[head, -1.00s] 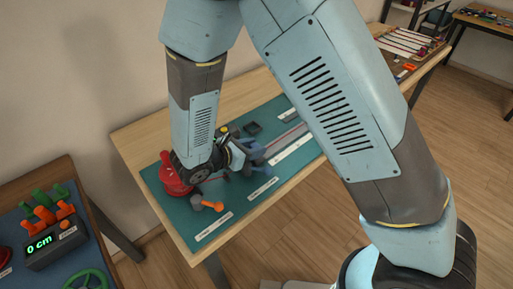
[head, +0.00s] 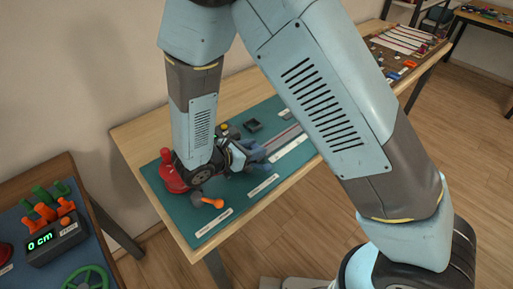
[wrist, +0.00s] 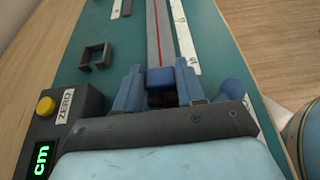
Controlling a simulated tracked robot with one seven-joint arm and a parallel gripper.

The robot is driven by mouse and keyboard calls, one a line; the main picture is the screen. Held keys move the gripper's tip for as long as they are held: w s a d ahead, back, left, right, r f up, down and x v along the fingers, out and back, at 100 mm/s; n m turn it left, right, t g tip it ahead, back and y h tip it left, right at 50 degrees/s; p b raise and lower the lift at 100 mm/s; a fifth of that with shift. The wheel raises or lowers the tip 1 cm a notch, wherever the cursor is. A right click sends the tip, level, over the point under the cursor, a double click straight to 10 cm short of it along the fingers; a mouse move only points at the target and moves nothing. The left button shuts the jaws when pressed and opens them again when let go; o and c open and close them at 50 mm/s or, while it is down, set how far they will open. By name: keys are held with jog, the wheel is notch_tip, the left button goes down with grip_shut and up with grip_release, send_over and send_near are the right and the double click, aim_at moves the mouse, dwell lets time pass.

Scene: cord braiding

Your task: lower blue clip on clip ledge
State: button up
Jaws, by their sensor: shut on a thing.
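A blue clip (wrist: 161,79) sits between the two fingers of my gripper (wrist: 160,88) in the wrist view. The fingers are shut on it. Beyond the clip, a grey strip (wrist: 158,30) with a red cord (wrist: 158,20) along it runs away over the teal mat. In the head view my gripper (head: 252,156) is low over the mat, at the near end of this strip (head: 285,142). The clip's underside is hidden, so I cannot tell whether it touches anything. I cannot make out for certain which part is the clip ledge.
A dark square bracket (wrist: 95,56) stands left of the strip. A box with a yellow button (wrist: 46,106) marked ZERO is nearer. A white ruler strip (wrist: 185,35) lies on the right. A red round base (head: 172,180) and an orange-handled part (head: 212,202) are beside my wrist.

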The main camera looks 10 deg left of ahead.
jog(key=shift+f, duration=0.1)
jog(key=o, duration=1.1)
jog(key=shift+r, duration=4)
